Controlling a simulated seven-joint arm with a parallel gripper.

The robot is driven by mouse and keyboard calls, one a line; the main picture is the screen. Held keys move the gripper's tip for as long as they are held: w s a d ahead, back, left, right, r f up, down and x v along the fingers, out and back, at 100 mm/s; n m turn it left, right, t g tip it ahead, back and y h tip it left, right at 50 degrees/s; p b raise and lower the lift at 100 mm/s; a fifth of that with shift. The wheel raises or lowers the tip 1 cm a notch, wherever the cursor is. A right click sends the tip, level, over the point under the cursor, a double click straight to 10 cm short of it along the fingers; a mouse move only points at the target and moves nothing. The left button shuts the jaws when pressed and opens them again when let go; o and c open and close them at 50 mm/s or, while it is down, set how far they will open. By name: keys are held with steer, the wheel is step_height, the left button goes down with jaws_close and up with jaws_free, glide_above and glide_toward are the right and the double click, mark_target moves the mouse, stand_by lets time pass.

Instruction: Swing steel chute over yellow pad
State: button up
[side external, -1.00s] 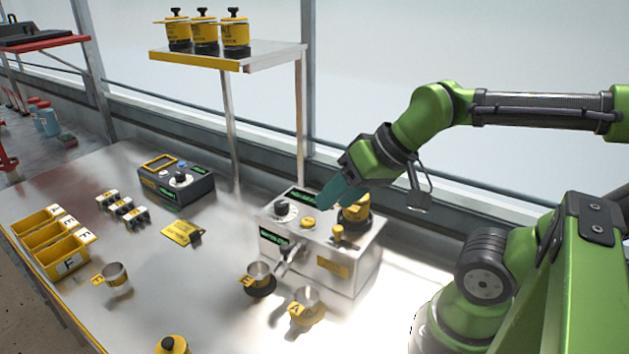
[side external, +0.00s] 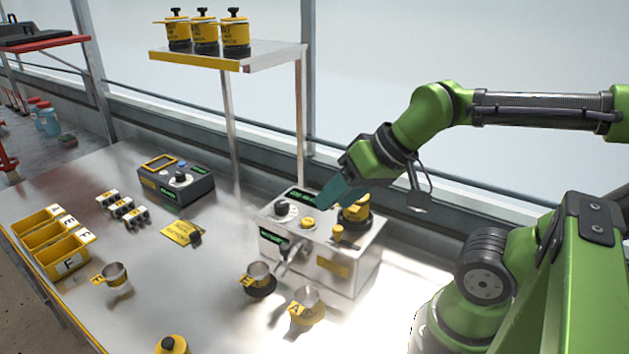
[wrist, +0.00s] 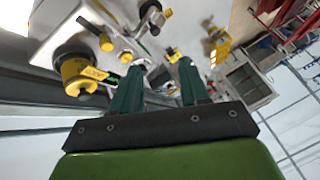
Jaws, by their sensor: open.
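The steel chute (side external: 287,262) sticks out from the front of the metal seeder box (side external: 335,282), sloping down and left. Its lower end is close to a steel cup marked E (side external: 258,273), which stands on a black pad (side external: 260,290). A second cup, marked A (side external: 306,297), stands on the yellow pad (side external: 309,318), right of the chute's end. My gripper (side external: 327,198) is above the seeder box, between its dial and its yellow hopper. In the wrist view my gripper (wrist: 157,80) has its two fingers apart, with nothing clearly between them.
The yellow hopper (side external: 356,210) and a small yellow knob (side external: 338,233) stand on the box top near my gripper. A dark control box (side external: 177,184), yellow bins (side external: 48,245) and another cup (side external: 116,276) are at left. A shelf (side external: 270,54) holds yellow canisters. The table's middle is mostly clear.

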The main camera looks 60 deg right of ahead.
steer(key=shift+o, duration=0.3)
step_height(320, 180, up, 4)
steer(key=n+g+h, duration=0.1)
steer(key=g+h, duration=0.1)
steer(key=g, duration=0.5)
glide_above(285, 246)
step_height(285, 246, down, 17)
steer(key=shift+r, duration=0.1)
steer(key=shift+c, duration=0.4)
jaws_close()
